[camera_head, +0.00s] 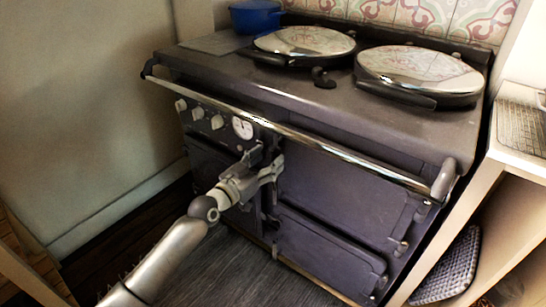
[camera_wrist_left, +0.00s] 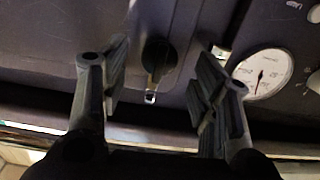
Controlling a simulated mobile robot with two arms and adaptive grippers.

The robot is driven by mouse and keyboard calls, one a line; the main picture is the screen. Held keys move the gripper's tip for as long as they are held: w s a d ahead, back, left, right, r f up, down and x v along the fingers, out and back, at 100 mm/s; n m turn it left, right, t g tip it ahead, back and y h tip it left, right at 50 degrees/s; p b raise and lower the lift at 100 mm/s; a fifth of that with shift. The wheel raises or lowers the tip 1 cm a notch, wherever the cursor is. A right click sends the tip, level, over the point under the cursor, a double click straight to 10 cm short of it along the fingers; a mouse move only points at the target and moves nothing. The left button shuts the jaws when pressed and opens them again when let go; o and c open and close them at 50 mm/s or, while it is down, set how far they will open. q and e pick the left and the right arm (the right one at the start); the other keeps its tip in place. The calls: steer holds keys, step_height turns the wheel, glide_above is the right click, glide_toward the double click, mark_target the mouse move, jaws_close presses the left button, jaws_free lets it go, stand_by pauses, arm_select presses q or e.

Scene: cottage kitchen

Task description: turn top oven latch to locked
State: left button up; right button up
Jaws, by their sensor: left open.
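The dark stove (camera_head: 330,120) stands ahead with its upper oven door (camera_head: 340,190) closed. My left gripper (camera_head: 264,165) is at the stove's front, just below the chrome rail and the round gauge. In the left wrist view its two fingers (camera_wrist_left: 162,85) are spread apart with nothing held. A small black latch (camera_wrist_left: 157,58) with a bright metal tip shows between and beyond them, apart from both. In the head view the latch is hidden behind the gripper. My right gripper is not in view.
A chrome rail (camera_head: 310,140) runs across the stove front above the gripper. A white gauge (camera_head: 242,127) and several knobs (camera_head: 197,113) are to the left. A lower door (camera_head: 330,255) is closed. Shelving (camera_head: 500,190) stands close on the right.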

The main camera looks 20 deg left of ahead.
mark_target(273, 155)
arm_select(q)
steer(key=shift+x, duration=1.65)
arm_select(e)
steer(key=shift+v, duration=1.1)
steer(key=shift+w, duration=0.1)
arm_select(q)
jaws_close()
